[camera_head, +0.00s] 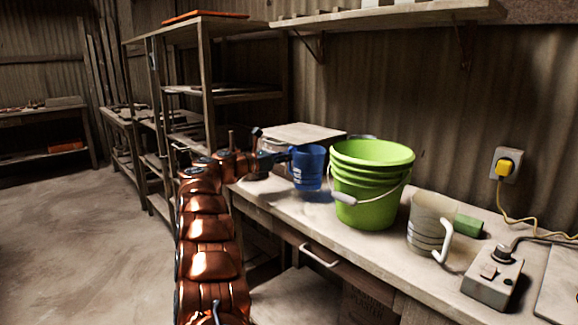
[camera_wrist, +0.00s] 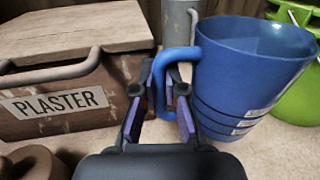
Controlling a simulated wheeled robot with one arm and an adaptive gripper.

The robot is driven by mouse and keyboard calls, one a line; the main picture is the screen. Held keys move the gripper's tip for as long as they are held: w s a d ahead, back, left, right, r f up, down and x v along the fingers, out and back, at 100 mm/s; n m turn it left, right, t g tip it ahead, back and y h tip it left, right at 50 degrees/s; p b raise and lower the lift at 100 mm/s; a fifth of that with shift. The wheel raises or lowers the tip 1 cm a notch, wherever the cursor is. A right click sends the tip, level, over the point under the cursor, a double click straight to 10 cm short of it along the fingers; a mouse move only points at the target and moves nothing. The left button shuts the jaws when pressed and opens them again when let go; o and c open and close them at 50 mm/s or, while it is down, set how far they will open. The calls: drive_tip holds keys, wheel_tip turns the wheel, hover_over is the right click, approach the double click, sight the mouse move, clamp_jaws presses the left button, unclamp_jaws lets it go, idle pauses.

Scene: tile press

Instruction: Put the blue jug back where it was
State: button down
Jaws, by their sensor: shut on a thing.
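The blue jug (camera_head: 308,170) is upright at the bench, left of the green buckets in the head view. In the wrist view the jug (camera_wrist: 245,75) fills the right side, with its loop handle toward me. My gripper (camera_wrist: 166,90) is shut on the jug's handle, with a finger on each side of it. In the head view my gripper (camera_head: 281,158) reaches the jug from the left. A shadow lies on the bench under the jug; I cannot tell whether its base touches the top.
Stacked green buckets (camera_head: 370,180) stand just right of the jug. A plaster box (camera_wrist: 70,75) is on the left in the wrist view, a grey cylinder (camera_wrist: 180,25) behind.

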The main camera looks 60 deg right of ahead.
sight(289, 168)
drive_tip(key=shift+d+f, duration=0.2)
drive_tip(key=shift+f+b, duration=0.3)
drive_tip(key=shift+f, duration=1.2)
drive_tip(key=shift+f, duration=0.2)
drive_tip(key=c, duration=1.2)
unclamp_jaws()
drive_tip(key=shift+r, duration=0.2)
drive_tip(key=v, duration=1.2)
drive_tip(key=shift+a, duration=0.1)
